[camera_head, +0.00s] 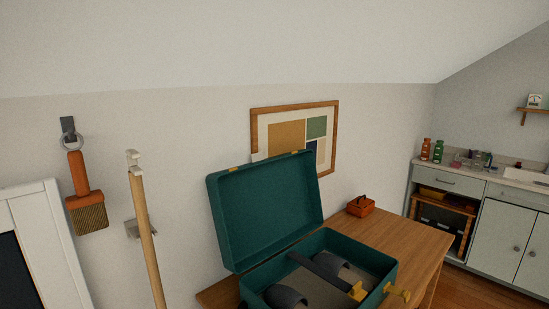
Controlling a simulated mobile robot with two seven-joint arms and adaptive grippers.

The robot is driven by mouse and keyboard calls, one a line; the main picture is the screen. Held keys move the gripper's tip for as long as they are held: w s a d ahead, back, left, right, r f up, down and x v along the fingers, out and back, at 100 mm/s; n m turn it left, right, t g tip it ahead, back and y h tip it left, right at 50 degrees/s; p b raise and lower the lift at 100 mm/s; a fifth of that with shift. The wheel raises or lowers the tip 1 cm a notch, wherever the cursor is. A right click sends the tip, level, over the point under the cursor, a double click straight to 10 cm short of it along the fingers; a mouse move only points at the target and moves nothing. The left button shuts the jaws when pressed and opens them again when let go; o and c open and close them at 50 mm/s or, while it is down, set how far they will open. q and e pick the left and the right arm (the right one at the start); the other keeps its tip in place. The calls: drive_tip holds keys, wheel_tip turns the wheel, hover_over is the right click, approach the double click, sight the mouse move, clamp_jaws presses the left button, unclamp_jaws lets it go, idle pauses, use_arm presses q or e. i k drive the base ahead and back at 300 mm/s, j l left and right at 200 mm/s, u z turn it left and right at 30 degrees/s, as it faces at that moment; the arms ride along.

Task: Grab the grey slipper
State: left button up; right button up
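An open teal suitcase (358,246) lies on the wooden desk, with its lid standing up at the back. Inside are what look like a pair of slippers, with dark grey bands over paler soles. One grey slipper (287,297) is at the near left, cut off by the bottom edge of the picture. The other slipper (331,259) is farther back, partly behind a dark strap (318,271) with a yellow buckle that crosses the case. Neither of my grippers is in view.
The wooden desk (415,243) has bare top right of the suitcase, with a small orange basket (360,206) at the back. A brush (86,205) and a wooden pole (147,235) are at the left wall. A counter (460,174) stands far right.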

sight(338, 266)
drive_tip(key=j+z, duration=0.25)
drive_tip(key=j, duration=0.6)
drive_tip(key=j+z, duration=0.25)
drive_tip(key=j, duration=0.6)
